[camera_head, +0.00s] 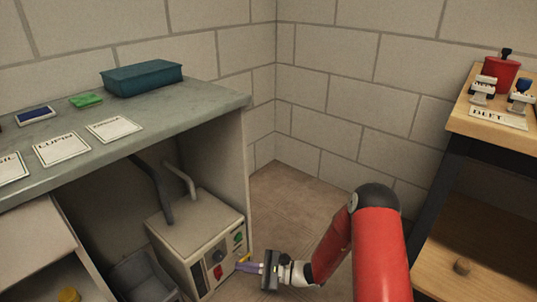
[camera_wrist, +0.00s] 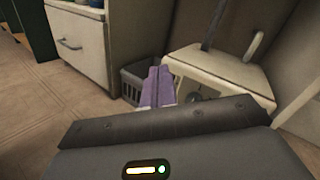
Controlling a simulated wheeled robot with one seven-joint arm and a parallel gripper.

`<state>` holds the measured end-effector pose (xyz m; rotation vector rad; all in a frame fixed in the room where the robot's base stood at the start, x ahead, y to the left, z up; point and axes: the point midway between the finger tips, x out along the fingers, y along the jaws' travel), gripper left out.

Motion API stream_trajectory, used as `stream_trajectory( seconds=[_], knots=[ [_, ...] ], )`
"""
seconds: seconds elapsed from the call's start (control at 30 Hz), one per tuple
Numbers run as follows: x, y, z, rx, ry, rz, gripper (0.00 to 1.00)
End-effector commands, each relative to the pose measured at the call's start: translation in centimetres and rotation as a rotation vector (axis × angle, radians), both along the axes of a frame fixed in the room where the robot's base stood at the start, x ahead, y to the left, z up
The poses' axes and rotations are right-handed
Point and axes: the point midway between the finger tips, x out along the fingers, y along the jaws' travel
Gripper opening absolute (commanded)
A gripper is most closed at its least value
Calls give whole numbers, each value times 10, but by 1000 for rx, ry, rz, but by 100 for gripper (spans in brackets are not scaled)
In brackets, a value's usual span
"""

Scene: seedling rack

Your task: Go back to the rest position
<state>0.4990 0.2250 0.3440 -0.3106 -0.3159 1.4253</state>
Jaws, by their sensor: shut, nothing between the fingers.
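My gripper (camera_head: 252,267) is low in front of the cream control box (camera_head: 200,235). Its purple fingers point left at the box's front panel. In the wrist view the fingers (camera_wrist: 155,88) are together, with nothing seen between them. The panel carries a dark dial, a red control (camera_head: 218,272) and green ones (camera_head: 239,239). A small yellow part (camera_head: 244,257) shows just by the fingertips in the head view. I cannot tell whether the fingertips touch the panel. My red arm reaches in from the lower right.
The box stands under a grey-green counter (camera_head: 190,105) holding a teal box (camera_head: 142,77), a green item (camera_head: 86,100) and label cards (camera_head: 114,128). A grey basket (camera_wrist: 131,82) is beside it. A wooden bench (camera_head: 500,120) with stamps stands right. Brown floor (camera_head: 290,205) between is clear.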

Motion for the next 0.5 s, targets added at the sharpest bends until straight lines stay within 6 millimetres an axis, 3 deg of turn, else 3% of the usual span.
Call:
stream_trajectory(
  seconds=[0.03, 0.2, 0.5],
  knots=[
    [-6, -1, 26, -46, -57, 63, 0],
    [-36, -12, 87, -217, -219, 265, 0],
    [-95, -53, 171, -587, -503, 531, 0]
  ],
)
